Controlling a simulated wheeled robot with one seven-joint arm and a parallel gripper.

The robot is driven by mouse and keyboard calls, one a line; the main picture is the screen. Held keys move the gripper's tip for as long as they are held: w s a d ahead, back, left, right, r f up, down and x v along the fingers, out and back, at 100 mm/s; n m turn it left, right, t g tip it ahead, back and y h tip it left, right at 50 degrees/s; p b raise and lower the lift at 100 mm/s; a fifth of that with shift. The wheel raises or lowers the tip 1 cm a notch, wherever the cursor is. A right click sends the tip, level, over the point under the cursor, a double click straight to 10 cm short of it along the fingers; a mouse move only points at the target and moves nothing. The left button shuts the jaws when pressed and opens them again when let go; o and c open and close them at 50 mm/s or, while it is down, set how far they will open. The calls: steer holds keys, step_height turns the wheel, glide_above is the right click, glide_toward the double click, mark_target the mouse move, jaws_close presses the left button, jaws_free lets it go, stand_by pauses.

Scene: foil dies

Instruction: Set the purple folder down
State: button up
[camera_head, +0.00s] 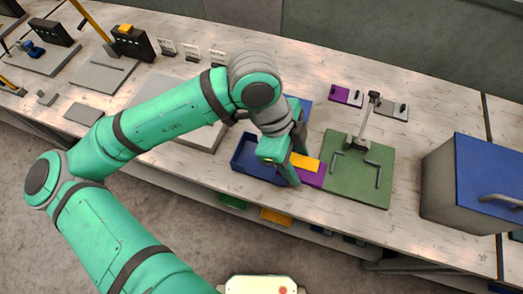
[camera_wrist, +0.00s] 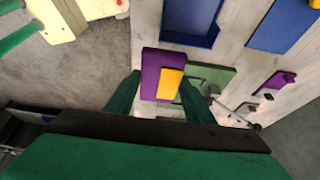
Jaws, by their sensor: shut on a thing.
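The purple folder (camera_head: 314,179) with a yellow block or panel (camera_head: 306,162) on it is at my gripper (camera_head: 288,172), between the blue tray and the green board. In the wrist view the purple folder (camera_wrist: 150,62) and its yellow part (camera_wrist: 170,84) lie between the two green fingers of my gripper (camera_wrist: 159,90), which is shut on the folder. My fingers hide part of the folder. I cannot tell whether its underside touches the bench.
A blue tray (camera_head: 241,157) is left of the folder. A green board (camera_head: 375,188) with a metal post and rails is right. A purple plate (camera_head: 340,94) and a grey plate (camera_head: 387,112) lie behind. A grey box with a blue lid (camera_head: 480,165) stands at right.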

steer(key=w+a+f, duration=0.6)
steer(key=a+f, duration=0.1)
steer(key=shift+w+a+f, duration=0.1)
steer(key=shift+w+a, duration=0.05)
steer(key=shift+w, duration=0.15)
steer(key=shift+w+a+f, duration=0.15)
steer(key=shift+a+f, duration=0.2)
steer(key=shift+w+a+f, duration=0.1)
steer(key=shift+a+f, duration=0.05)
steer(key=shift+f, duration=0.1)
steer(key=shift+w+f, duration=0.15)
steer(key=shift+f, duration=1.55)
steer(key=shift+f, duration=0.15)
steer(key=o, duration=0.9)
steer(key=shift+a, duration=0.1)
